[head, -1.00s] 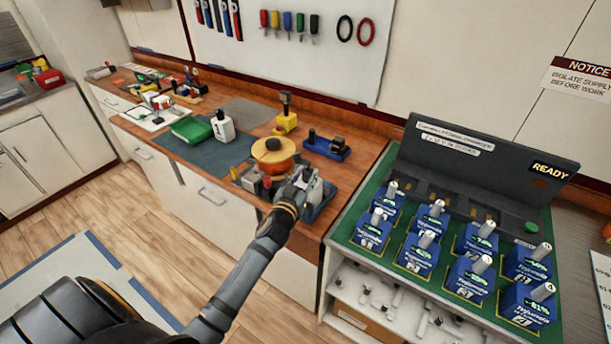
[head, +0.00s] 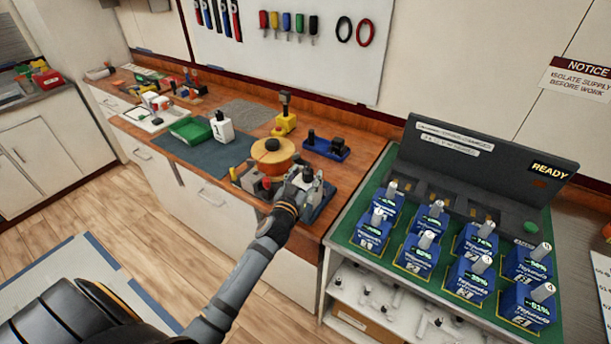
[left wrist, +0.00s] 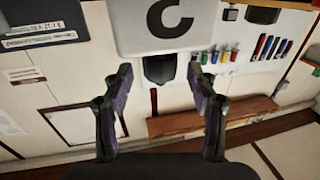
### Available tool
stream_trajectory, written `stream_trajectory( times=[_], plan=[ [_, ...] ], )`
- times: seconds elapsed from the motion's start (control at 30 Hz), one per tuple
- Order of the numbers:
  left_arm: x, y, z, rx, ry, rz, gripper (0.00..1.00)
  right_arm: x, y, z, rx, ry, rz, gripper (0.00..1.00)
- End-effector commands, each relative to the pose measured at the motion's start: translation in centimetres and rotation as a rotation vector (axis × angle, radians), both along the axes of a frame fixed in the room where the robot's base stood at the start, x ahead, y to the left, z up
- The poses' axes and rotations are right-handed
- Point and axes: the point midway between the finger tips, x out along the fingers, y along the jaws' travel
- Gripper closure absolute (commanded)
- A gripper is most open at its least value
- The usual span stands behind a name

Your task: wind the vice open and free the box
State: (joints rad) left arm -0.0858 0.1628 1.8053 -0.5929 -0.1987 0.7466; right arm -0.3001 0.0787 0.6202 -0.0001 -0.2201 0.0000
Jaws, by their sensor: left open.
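A vice-like fixture with a blue base (head: 322,207) stands at the front right corner of the wooden bench, and my left gripper covers much of it. A round orange-yellow piece (head: 272,157) sits just behind and left of it. I cannot tell whether this is the box or what the jaws hold. My left gripper (head: 302,184) is at the fixture; contact is unclear. In the left wrist view its two fingers (left wrist: 160,84) are spread with nothing gripped between them. A pale grey block (left wrist: 166,25) with a dark C-shaped mark lies beyond the fingertips. My right gripper is not in view.
A blue holder (head: 326,148), a yellow stand (head: 285,122), a white container (head: 222,128) and a green tray (head: 190,129) stand behind and left on the bench.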

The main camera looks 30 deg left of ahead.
Motion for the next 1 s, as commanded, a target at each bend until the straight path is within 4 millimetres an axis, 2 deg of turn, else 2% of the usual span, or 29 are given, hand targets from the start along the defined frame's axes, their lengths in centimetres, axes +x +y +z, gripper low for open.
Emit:
stream_trajectory(
  times=[0.13,0.23,0.5,0.63,0.8,1.0],
  plan=[
    [-0.3,0.0,-0.1,0.000,0.001,0.000,0.42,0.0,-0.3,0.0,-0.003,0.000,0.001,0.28],
    [-1.6,-0.2,-0.2,0.001,0.002,-0.001,0.42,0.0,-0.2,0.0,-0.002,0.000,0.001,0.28],
    [-8.2,-0.8,-0.2,0.003,0.004,0.000,0.42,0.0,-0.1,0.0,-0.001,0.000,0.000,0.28],
    [-10.5,-1.0,-0.1,0.002,0.003,0.000,0.42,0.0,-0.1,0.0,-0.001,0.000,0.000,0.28],
    [-11.8,-1.2,0.0,0.000,0.001,0.000,0.42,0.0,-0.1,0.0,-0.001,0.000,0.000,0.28],
    [-12.0,-1.2,0.0,0.000,0.000,0.000,0.42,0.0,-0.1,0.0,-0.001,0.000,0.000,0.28]
  ],
)
